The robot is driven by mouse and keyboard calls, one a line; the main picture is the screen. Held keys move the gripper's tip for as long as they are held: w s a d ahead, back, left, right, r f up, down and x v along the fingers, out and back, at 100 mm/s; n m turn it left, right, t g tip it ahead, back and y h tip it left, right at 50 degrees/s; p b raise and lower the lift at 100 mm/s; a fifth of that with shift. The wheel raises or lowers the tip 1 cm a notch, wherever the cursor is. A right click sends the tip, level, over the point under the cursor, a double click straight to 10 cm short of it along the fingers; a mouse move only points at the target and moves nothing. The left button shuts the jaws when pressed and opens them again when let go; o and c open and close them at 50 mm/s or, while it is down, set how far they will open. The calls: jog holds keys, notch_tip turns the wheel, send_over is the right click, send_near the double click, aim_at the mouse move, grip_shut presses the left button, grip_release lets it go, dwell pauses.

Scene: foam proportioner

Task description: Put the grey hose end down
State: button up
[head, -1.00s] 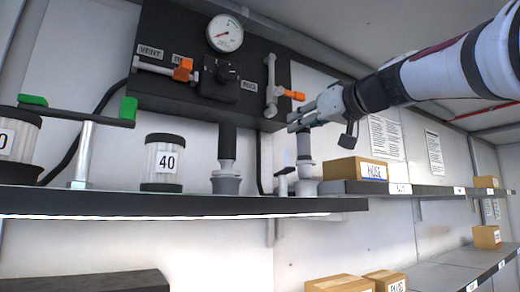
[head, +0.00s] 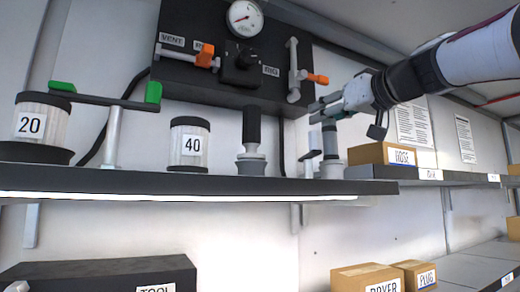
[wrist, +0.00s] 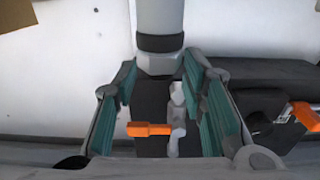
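The grey hose end (head: 329,143) stands upright, a pale grey cylinder with a dark ring near its top. Its foot is at a round grey base (head: 331,170) on the dark shelf. My gripper (head: 322,112) is at its top, reaching in from the right. In the wrist view the grey cylinder (wrist: 160,15) enters from the top edge, with a black ring and a hex nut. The teal finger pads of my gripper (wrist: 160,66) flank the nut with no clear gap, so it looks shut on it. The pad contact itself is hard to see.
A black panel (head: 190,80) with a gauge (head: 245,18) and orange-handled valves is behind. A second coupling (head: 250,165) and canisters 20 and 40 stand to the left. The HOSE box (head: 382,154) is close on the right. The lower right shelf holds more boxes.

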jog(key=shift+r, duration=0.1)
jog(key=shift+s+r+p, duration=0.1)
jog(key=shift+r+p, duration=0.3)
jog(key=shift+p, duration=0.2)
jog(key=b+v, duration=0.2)
jog(key=v, duration=1)
jog(key=shift+b, duration=0.35)
jog(key=shift+f, duration=0.15)
